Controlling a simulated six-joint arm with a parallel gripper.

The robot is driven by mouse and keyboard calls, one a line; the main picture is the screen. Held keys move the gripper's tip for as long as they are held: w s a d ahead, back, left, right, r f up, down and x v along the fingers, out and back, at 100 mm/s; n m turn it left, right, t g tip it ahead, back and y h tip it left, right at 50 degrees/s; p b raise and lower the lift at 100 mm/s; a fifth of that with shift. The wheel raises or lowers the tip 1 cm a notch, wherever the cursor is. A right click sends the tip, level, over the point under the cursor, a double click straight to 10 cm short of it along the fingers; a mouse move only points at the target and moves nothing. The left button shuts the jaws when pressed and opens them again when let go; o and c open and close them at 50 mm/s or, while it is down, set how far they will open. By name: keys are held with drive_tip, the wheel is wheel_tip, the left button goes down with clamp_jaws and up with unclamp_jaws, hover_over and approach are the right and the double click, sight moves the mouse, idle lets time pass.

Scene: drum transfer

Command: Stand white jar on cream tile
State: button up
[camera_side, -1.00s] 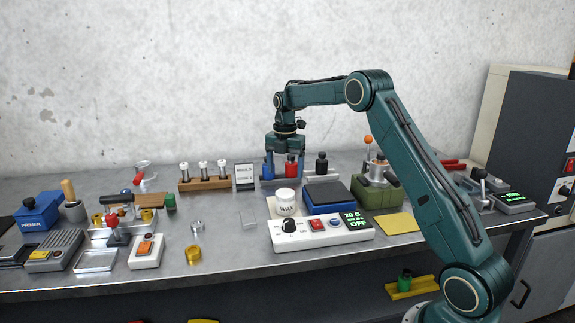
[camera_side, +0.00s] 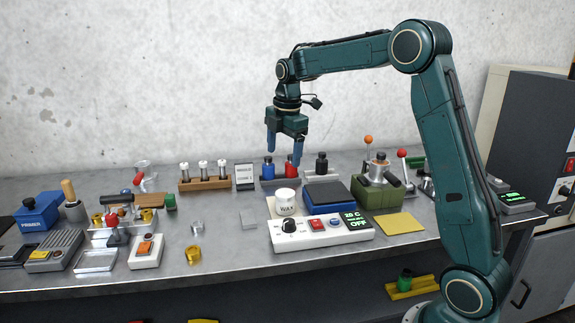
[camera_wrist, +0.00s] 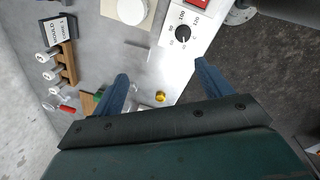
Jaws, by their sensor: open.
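The white jar (camera_side: 286,205), labelled WAX, stands upright behind the left end of the white control box. The cream tile (camera_side: 271,206) shows as a pale flat corner under and left of the jar, and the jar appears to stand on it. In the wrist view the jar's round top (camera_wrist: 132,10) is at the upper edge, partly cut off, with the pale tile (camera_wrist: 109,8) around it. My gripper (camera_side: 281,166) is open and empty, its blue fingers pointing down, above and apart from the jar. Its fingers also show spread in the wrist view (camera_wrist: 162,75).
The white control box (camera_side: 322,234) with a dial and red switch lies in front. A blue scale (camera_side: 328,200) with a dark top is just right of the jar. Bottles (camera_side: 321,163) stand behind.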

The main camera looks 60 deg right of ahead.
drive_tip(key=s+a+r+m+t, duration=0.1)
drive_tip(key=s+a+r+m, duration=0.35)
drive_tip(key=s+a, duration=0.2)
drive_tip(key=s+a+f+m+t, duration=0.1)
drive_tip(key=s+a+m, duration=0.3)
drive_tip(key=s, duration=0.7)
drive_tip(key=s+a+f+m+t, duration=0.1)
drive_tip(key=s+a+m, duration=0.4)
drive_tip(key=s, duration=0.6)
drive_tip(key=shift+s+a+f+m+t, duration=0.35)
drive_tip(key=shift+m+t, duration=0.25)
drive_tip(key=shift+m, duration=0.25)
